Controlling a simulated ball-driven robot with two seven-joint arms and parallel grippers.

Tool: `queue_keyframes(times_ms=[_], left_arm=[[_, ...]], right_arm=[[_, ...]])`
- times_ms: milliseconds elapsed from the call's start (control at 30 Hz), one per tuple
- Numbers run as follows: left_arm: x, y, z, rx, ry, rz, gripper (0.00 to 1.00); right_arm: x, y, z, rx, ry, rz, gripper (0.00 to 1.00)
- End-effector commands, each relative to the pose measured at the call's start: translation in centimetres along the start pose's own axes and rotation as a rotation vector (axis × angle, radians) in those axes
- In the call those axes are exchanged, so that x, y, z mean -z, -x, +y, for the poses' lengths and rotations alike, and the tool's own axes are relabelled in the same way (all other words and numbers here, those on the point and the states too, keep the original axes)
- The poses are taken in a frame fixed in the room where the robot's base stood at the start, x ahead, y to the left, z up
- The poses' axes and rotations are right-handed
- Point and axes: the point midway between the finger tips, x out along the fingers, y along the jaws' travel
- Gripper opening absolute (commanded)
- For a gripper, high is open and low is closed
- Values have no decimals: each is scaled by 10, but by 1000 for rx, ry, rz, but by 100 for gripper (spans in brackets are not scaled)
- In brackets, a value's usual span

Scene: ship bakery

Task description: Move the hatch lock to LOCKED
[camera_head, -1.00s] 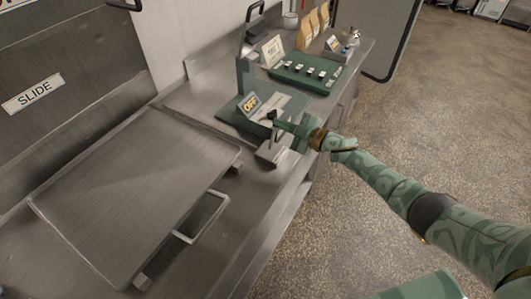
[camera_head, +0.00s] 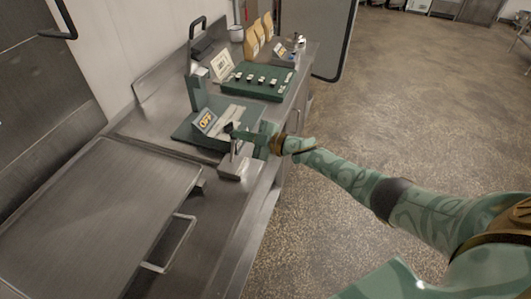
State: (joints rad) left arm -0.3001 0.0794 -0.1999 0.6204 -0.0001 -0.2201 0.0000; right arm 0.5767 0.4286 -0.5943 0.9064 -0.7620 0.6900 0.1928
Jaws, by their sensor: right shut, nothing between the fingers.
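A small metal block with an upright lever (camera_head: 234,168) stands at the counter's front edge; it may be the hatch lock, but no LOCKED lettering is readable. My right gripper (camera_head: 238,132) is shut and empty, at the top of this lever. Its fingers hide part of the lever top, and I cannot tell whether they touch it. My left gripper is out of view.
A flat metal plate (camera_head: 90,225) and a bar handle (camera_head: 172,245) are at left. Open floor (camera_head: 400,110) lies to the right.

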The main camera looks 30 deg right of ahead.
Motion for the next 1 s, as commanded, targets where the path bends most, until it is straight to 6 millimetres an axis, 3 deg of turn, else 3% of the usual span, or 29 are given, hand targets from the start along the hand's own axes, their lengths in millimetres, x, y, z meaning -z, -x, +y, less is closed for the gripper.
queue_keyframes(times_ms=[167,600,800,1000], left_arm=[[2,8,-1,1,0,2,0],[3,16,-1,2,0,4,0],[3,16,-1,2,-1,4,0],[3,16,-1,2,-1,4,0]], right_arm=[[0,26,1,2,1,-4,0],[0,128,-1,2,0,-3,0],[0,154,-1,2,-1,-1,0],[0,161,0,1,0,1,0]])
